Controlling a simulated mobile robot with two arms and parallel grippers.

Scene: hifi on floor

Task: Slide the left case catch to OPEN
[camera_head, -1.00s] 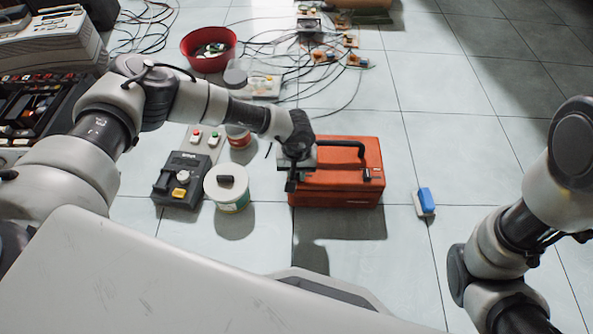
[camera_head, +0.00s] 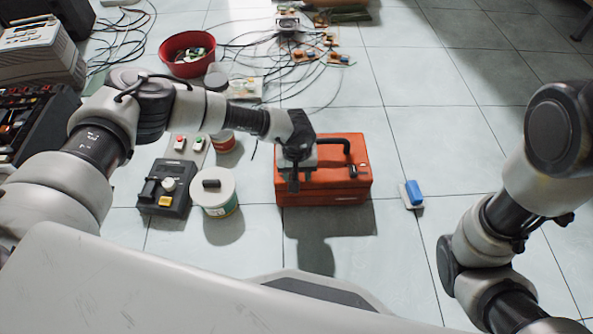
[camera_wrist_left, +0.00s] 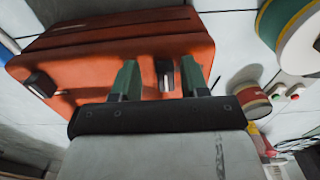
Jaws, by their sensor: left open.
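An orange-red case (camera_head: 335,182) with a black handle (camera_head: 330,141) lies on the tiled floor. My left gripper (camera_head: 294,182) is over the left front part of the case and hides the left catch in the head view. In the left wrist view, the left catch (camera_wrist_left: 165,74), a small dark block with a lighter face, sits on the case face (camera_wrist_left: 90,60) between the two open fingers of my left gripper (camera_wrist_left: 162,80). Whether either finger touches it is unclear. The other catch (camera_wrist_left: 40,83) is farther left there. My right gripper is out of view.
A white-lidded tub (camera_head: 214,192) and a black device with knobs (camera_head: 168,187) stand left of the case. A blue-and-white block (camera_head: 412,194) lies to its right. A red bowl (camera_head: 188,54) and loose wires are behind. Floor in front is clear.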

